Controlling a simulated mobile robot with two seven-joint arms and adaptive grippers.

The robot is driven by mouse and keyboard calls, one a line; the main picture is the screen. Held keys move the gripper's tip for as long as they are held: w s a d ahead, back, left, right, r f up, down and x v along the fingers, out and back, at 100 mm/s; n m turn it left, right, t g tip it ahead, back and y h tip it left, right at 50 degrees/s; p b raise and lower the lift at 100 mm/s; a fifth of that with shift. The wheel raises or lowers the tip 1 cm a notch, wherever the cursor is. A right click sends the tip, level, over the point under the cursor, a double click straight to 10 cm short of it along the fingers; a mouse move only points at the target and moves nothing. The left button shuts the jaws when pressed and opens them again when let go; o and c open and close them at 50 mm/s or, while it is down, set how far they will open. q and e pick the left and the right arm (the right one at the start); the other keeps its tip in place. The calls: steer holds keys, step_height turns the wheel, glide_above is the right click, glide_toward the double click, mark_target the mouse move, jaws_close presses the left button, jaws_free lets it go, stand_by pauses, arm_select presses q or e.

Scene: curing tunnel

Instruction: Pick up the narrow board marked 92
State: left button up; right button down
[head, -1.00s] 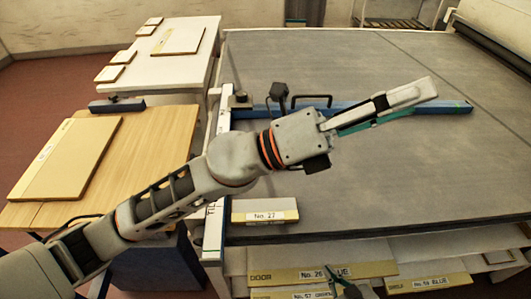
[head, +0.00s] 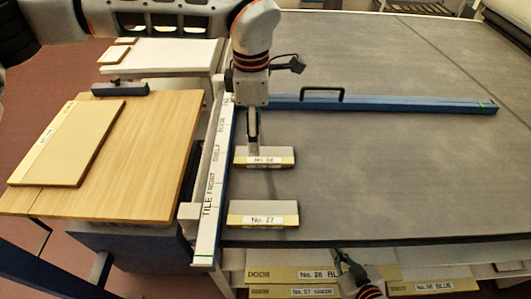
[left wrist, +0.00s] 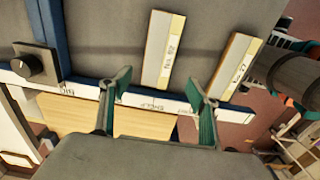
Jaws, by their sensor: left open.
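A narrow board (head: 284,156) with a white label lies on the grey table. Its label number is small and hard to read in the head view; it seems to be 92. My left gripper (head: 252,142) points down at this board's far edge. A similar board marked No. 27 (head: 262,208) lies nearer, also in the wrist view (left wrist: 234,62). My right gripper (head: 346,261) is at the table's front edge.
A blue straightedge (head: 400,104) with a black handle lies behind the boards. A white labelled rail (head: 212,190) runs along the left edge. Labelled boards, including No. 26 (head: 290,274), lie below the front edge. The grey table's right part (head: 420,180) is clear.

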mark_target(264, 157)
arm_select(q)
steer(key=f, duration=0.3)
steer(key=f+p, duration=0.1)
steer(key=f, duration=0.3)
steer(key=shift+w+f, duration=0.2)
steer(key=shift+f, duration=0.1)
steer(key=shift+c, duration=0.3)
steer(key=c, duration=1.2)
